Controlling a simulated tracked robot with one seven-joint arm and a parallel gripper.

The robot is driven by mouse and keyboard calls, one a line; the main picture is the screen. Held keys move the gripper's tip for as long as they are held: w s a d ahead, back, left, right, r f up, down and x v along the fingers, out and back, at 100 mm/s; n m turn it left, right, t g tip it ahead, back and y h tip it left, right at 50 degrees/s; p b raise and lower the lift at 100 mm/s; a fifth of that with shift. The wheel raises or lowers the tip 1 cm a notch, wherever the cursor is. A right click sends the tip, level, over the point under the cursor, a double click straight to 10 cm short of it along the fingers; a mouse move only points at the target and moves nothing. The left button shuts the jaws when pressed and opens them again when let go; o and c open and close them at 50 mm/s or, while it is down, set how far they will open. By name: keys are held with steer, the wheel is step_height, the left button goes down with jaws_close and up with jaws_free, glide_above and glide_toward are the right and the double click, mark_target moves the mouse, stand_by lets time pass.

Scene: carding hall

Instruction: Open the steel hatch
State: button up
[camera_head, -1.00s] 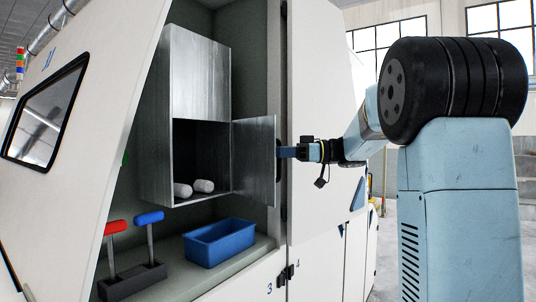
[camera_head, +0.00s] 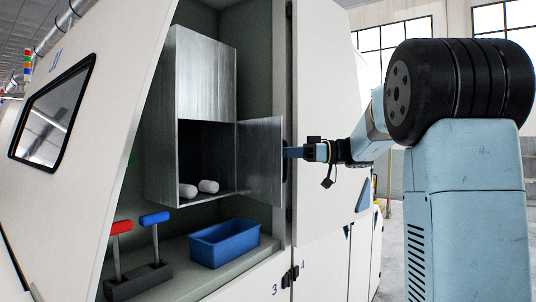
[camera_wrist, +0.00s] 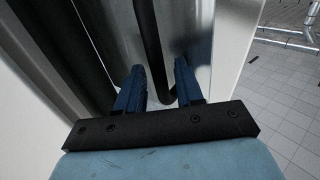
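The steel hatch (camera_head: 260,165) is a brushed metal door on the lower part of a steel box (camera_head: 206,75) inside the machine bay. It stands swung out to the right, and the dark opening shows. A black bar handle (camera_wrist: 152,40) is on its outer face. My gripper (camera_head: 290,152) is at the hatch's free right edge, on the handle side. In the wrist view, the blue fingers of my gripper (camera_wrist: 159,82) are apart, one on each side of the handle, with a gap visible at the left finger. Any contact with the right finger is unclear.
Two pale rolls (camera_head: 208,186) lie in the box opening. Below stand a blue bin (camera_head: 224,246) and a lever block (camera_head: 138,281) with red and blue handles. The white cabinet panel (camera_head: 325,100) is close beside my gripper. Open floor (camera_wrist: 290,115) lies to the right.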

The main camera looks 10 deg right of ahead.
steer(key=v, duration=1.3)
steer(key=shift+d, duration=0.4)
steer(key=shift+f, duration=0.1)
steer(key=s+a+f+m+g+h, duration=0.2)
steer(key=s+a+f+m+h, duration=0.7)
steer(key=s+a, duration=0.4)
steer(key=s+d+f+m+t+h, duration=0.2)
steer(key=s+f+m+h, duration=0.4)
steer(key=s+f, duration=0.8)
steer(key=t+h, duration=0.1)
steer(key=h, duration=0.1)
steer(key=shift+d+m+t+h, duration=0.3)
steer(key=shift+t, duration=0.1)
